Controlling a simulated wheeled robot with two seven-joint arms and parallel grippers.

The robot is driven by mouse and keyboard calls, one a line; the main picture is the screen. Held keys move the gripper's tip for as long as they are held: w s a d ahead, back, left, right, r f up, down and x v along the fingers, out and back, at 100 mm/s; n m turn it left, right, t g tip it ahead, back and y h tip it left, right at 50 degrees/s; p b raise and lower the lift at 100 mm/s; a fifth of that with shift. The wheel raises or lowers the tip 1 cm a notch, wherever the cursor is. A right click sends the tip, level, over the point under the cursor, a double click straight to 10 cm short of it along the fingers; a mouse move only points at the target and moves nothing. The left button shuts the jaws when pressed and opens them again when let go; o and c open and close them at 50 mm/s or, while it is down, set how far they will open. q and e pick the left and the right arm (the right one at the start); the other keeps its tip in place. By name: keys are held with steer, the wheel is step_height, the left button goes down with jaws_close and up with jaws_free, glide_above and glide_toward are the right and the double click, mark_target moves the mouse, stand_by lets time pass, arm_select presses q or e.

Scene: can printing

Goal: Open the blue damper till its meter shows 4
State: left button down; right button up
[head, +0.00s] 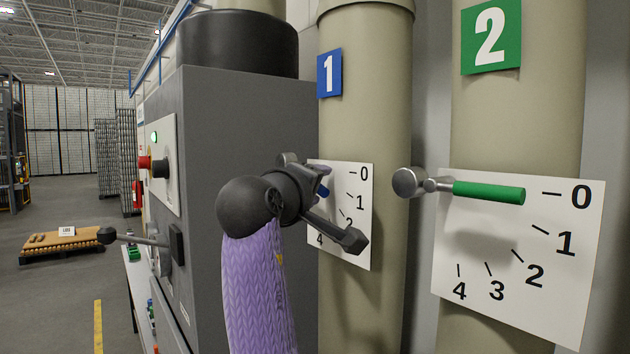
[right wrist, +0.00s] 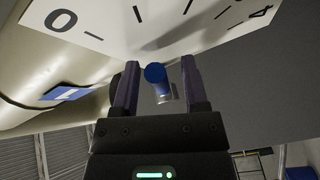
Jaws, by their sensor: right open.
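The blue damper handle (head: 322,188) is on the pipe with the blue "1" sign (head: 329,73). It is mostly hidden behind my right gripper (head: 328,203) in the head view. Its white meter plate (head: 362,215) shows 0, 1, 2 and 4; the 3 is covered. In the right wrist view, the blue handle's round end (right wrist: 155,73) lies between the two spread fingers of my right gripper (right wrist: 159,68), with a gap at the sides. The exact reading cannot be told. My left gripper is not in view.
A green damper handle (head: 489,192) on pipe 2 points near 0 on its plate (head: 572,290), just right. A grey cabinet (head: 245,110) stands left of pipe 1, with a red knob (head: 146,163) and a black-balled lever (head: 107,235). Open floor lies far left.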

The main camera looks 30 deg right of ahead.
jaws_close()
stand_by(1.3)
